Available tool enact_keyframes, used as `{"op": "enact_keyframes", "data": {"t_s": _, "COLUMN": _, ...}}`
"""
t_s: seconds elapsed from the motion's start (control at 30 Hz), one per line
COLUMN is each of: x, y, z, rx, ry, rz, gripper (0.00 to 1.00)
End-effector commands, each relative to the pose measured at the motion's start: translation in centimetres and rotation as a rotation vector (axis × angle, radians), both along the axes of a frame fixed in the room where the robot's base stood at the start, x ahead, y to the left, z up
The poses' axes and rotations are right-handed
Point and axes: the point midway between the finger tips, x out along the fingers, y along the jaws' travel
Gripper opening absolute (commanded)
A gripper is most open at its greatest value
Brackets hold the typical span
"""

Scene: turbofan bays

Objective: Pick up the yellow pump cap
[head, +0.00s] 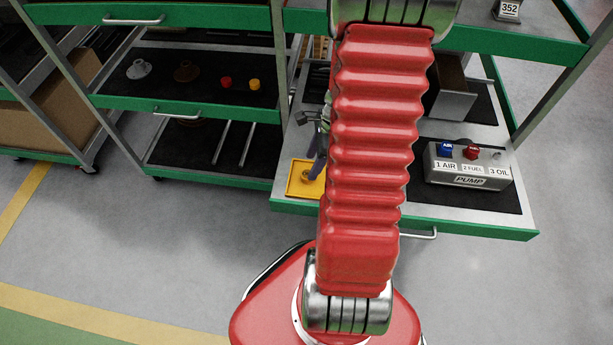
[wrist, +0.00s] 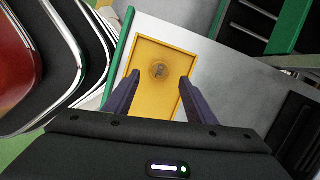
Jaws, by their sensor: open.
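A small yellow cap (head: 254,84) sits on the dark middle shelf of the left cart, just right of a red cap (head: 226,82). The grey pump box (head: 468,180) on the right cart has a blue cap over 1 AIR and a red cap over 2 FUEL; no coloured cap shows over 3 OIL. My gripper (wrist: 159,80) is open and empty, pointing down over a yellow tray (wrist: 185,52). A round, dull yellow-brown piece (wrist: 159,71) lies in the tray, ahead of and between the fingertips, not touching them. My arm hides part of the right cart.
The tray stands at the left front corner of the right cart's lower shelf. A pale flanged part (head: 139,69) and a brown one (head: 186,72) share the left cart's shelf. A metal box (head: 452,103) stands behind the pump. Floor in front is clear.

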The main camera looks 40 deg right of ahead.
Motion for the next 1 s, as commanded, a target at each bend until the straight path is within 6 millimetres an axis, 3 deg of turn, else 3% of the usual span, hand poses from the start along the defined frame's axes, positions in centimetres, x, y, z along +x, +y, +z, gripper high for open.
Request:
{"op": "enact_keyframes", "data": {"t_s": 0.5, "x": 0.6, "y": 1.0, "z": -4.7, "rx": 0.001, "ry": 0.001, "rz": 0.001, "gripper": 0.50}}
{"op": "enact_keyframes", "data": {"t_s": 1.0, "x": 0.7, "y": 1.0, "z": -4.9, "rx": 0.000, "ry": 0.000, "rz": -0.001, "gripper": 0.50}}
